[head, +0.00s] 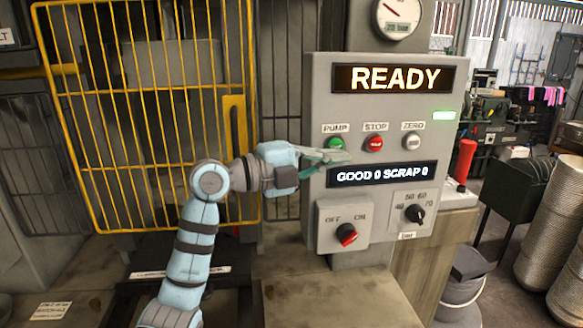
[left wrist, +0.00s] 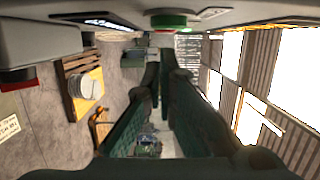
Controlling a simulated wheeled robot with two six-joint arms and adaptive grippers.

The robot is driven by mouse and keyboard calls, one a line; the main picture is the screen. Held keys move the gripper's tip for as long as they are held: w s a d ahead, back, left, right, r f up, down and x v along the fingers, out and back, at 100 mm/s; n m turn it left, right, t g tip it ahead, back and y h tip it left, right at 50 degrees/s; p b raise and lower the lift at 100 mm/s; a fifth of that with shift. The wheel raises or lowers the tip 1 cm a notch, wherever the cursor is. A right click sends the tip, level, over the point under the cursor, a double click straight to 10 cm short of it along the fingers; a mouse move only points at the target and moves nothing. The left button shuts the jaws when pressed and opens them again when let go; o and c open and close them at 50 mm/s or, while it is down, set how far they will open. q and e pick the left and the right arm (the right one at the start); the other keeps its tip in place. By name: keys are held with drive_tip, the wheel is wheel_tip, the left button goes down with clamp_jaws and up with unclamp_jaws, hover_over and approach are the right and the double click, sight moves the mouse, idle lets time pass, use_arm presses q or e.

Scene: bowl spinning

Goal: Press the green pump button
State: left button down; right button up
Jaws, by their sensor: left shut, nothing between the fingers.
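The green pump button (head: 335,143) is on the grey control panel (head: 320,92), under the label PUMP. My left gripper (head: 345,157) is shut and empty, its dark green fingers level in front of the panel just below the button. In the head view the fingers overlap the button's lower edge, and I cannot tell whether they touch it. In the left wrist view the green button (left wrist: 168,21) shows at the top, above the fingers (left wrist: 165,65) and apart from them in the picture. My right gripper is in neither view.
A red stop button (head: 375,143) and a white zero button (head: 413,142) stand right of the green one. The display (head: 395,78) reads READY; a lower one (head: 382,175) reads GOOD 0 SCRAP 0. A red power knob (head: 347,235) and black dial (head: 415,214) sit below. A yellow cage (head: 75,120) is left.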

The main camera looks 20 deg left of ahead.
use_arm(q)
drive_tip(key=s+d+b+v, duration=0.1)
drive_tip(key=b+v, duration=0.2)
drive_tip(key=v, duration=0.7)
drive_tip(key=shift+s+r, duration=0.3)
drive_tip(key=shift+s, duration=0.1)
drive_tip(key=shift+w, duration=0.1)
drive_tip(key=shift+r, duration=0.1)
